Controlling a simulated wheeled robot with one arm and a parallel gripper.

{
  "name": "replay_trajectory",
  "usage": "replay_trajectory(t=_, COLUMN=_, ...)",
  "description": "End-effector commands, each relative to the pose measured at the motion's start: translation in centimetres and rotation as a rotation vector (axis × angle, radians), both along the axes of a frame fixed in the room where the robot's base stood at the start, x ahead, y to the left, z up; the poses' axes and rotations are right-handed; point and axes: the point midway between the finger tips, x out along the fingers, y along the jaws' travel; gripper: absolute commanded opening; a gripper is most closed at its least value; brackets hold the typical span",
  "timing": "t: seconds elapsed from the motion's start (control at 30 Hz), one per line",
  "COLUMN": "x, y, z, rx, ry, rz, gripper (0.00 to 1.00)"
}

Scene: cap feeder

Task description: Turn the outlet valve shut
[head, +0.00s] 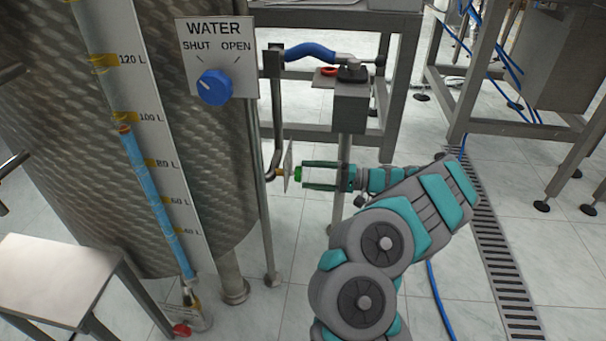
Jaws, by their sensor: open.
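My gripper (305,175) is open and points left, its two fingers apart. A grey pipe (278,130) runs down beside the tank to near this plate. None of the valves in view is visibly labelled as the outlet.
A tank (90,190) with a blue level column (155,200) stands at left. Its WATER panel (245,75) has a blue dial (214,87) pointing toward SHUT. A blue handle (310,51) is above my gripper. A metal stool (60,275) stands at front left.

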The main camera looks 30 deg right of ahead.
Motion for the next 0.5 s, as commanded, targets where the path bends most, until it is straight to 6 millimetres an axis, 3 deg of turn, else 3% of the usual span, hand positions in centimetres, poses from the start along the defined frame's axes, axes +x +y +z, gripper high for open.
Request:
replay_trajectory(t=0.23, x=-2.2, y=-3.3, z=0.0, rx=0.001, ry=0.001, rz=0.000, gripper=0.89)
replay_trajectory(t=0.5, x=-2.7, y=-3.9, z=0.0, rx=0.001, ry=0.000, rz=0.002, gripper=0.89)
